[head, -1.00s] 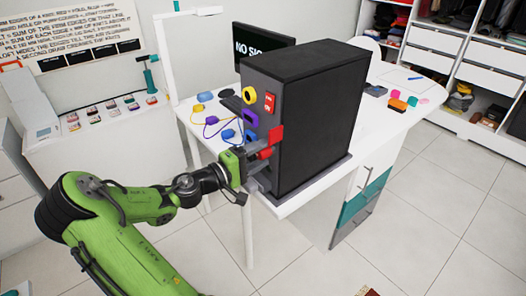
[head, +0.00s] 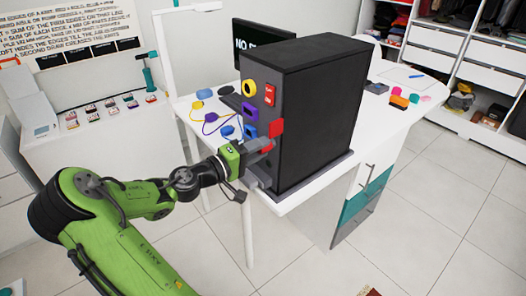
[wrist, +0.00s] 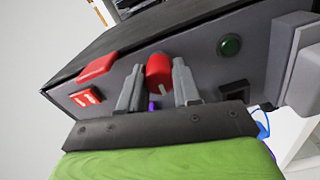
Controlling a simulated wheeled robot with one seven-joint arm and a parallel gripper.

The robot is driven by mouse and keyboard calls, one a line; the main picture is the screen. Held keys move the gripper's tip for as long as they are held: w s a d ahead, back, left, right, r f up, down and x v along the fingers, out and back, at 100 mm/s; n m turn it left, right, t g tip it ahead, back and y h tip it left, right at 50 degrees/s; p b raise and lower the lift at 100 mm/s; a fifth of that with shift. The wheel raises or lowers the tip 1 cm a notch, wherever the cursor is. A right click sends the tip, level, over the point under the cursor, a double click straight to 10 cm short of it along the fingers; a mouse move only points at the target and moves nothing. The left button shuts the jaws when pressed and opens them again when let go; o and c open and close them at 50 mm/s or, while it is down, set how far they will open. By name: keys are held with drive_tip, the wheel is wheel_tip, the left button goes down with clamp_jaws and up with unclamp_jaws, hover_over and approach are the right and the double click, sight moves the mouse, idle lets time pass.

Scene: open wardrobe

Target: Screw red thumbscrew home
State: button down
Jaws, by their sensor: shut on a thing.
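The red thumbscrew (wrist: 158,72) is a red knob with a pale mark, at the grey front panel of the black computer case (head: 312,110). My gripper (wrist: 158,90) is shut on it, with one grey finger on each side in the wrist view. In the head view my gripper (head: 264,147) reaches the lower part of the panel and mostly hides the screw. How deep the screw sits cannot be told.
A red tab (head: 277,127) juts from the panel just above my gripper. A red switch (head: 270,94), a yellow ring (head: 248,88) and a purple socket (head: 251,111) are higher up. The case stands on a white desk (head: 393,128) with cables at left.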

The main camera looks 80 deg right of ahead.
drive_tip(key=shift+f+m+b, duration=0.15)
drive_tip(key=shift+m+b, duration=1.85)
drive_tip(key=shift+b, duration=0.15)
drive_tip(key=shift+m+b, duration=1.9)
drive_tip(key=shift+b, duration=0.2)
drive_tip(key=m+b, duration=0.5)
drive_tip(key=b, duration=0.1)
drive_tip(key=shift+m+b, duration=0.55)
drive_tip(key=shift+m, duration=0.45)
drive_tip(key=c, duration=0.7)
unclamp_jaws()
drive_tip(key=shift+c, duration=0.5)
